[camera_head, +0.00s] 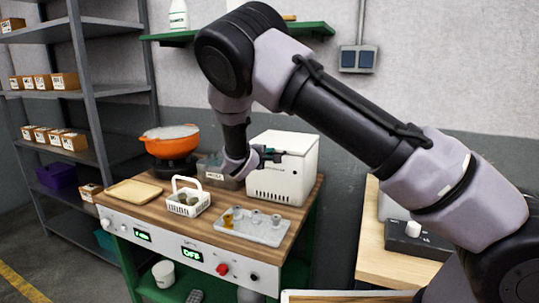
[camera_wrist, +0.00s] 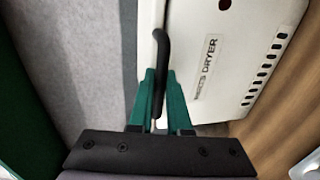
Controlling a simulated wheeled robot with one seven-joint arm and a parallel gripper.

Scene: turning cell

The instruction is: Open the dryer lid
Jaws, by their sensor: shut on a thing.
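The white dryer (camera_head: 287,186) stands at the back right of the wooden-topped bench. Its lid (camera_head: 284,141) lies on top and looks closed. My gripper (camera_head: 272,155) is at the dryer's upper left side. In the wrist view, the dryer's white front (camera_wrist: 225,60) shows the word DRYER and a row of dark vent slots. The green fingers of my gripper (camera_wrist: 160,82) are shut on the black lid handle (camera_wrist: 162,50), one finger on each side. The lower end of the handle is partly hidden between the fingers.
On the bench (camera_head: 147,211) are an orange bowl-shaped machine (camera_head: 171,144), a wooden tray (camera_head: 133,192), a white basket (camera_head: 187,200) and a grey tray (camera_head: 255,231) with small parts. A green wall shelf (camera_head: 312,29) hangs above. Metal shelving (camera_head: 88,75) stands at left.

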